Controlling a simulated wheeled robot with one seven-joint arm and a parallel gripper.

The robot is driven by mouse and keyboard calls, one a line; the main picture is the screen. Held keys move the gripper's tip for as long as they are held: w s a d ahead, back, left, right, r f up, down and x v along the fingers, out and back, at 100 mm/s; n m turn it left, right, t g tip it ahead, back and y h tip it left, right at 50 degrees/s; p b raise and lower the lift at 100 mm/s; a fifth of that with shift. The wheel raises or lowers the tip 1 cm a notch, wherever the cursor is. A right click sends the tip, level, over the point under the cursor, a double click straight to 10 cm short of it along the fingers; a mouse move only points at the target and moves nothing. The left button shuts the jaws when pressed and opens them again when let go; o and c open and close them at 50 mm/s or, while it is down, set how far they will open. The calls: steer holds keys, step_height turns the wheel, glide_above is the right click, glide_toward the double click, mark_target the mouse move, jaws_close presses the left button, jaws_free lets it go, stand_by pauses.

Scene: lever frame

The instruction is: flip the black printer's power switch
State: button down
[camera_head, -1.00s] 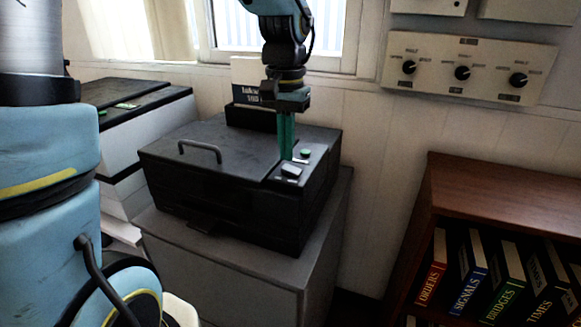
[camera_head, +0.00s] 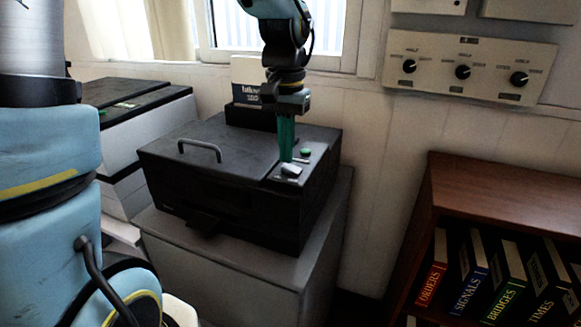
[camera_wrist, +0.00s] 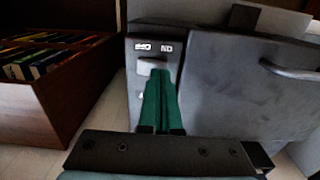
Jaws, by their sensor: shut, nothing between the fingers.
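The black printer (camera_head: 225,180) stands on a grey cabinet (camera_head: 230,270), with a curved handle on its lid. Its control strip at the right of the top carries a light grey rocker switch (camera_head: 291,170) and a green round button (camera_head: 305,153). My gripper (camera_head: 286,160) has green fingers pointing down, shut and empty, with the tips at the switch. In the wrist view the closed fingertips (camera_wrist: 160,74) overlap the near part of the grey switch (camera_wrist: 150,65). I cannot tell whether they touch it. Small white markings show beside the switch.
A second printer-like machine (camera_head: 140,120) stands close on the left. A brown bookcase (camera_head: 500,185) with several labelled books is at the right. A panel with three black knobs (camera_head: 468,68) hangs on the wall. A paper stands behind the printer.

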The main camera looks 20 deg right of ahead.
steer(key=shift+f+b, duration=0.4)
steer(key=shift+f, duration=0.25)
step_height(320, 180, up, 7)
steer(key=p, duration=0.6)
steer(key=shift+r, duration=0.1)
stand_by(0.4)
steer(key=w+a+f+n, duration=0.1)
steer(key=a, duration=0.2)
steer(key=w+a+f+n, duration=0.1)
steer(key=a, duration=0.3)
steer(key=w+a+f+n, duration=0.1)
steer(key=a, duration=0.3)
steer(key=shift+w+a+f+t, duration=0.15)
steer(key=shift+a+t, duration=0.05)
steer(key=shift+t, duration=0.1)
steer(key=s+a+f+n, duration=0.1)
steer(key=a+f+n, duration=0.1)
steer(key=a, duration=0.5)
steer(key=s+a+f+n+t, duration=0.1)
steer(key=a+n, duration=0.1)
steer(key=a, duration=0.5)
steer(key=shift+f, duration=0.35)
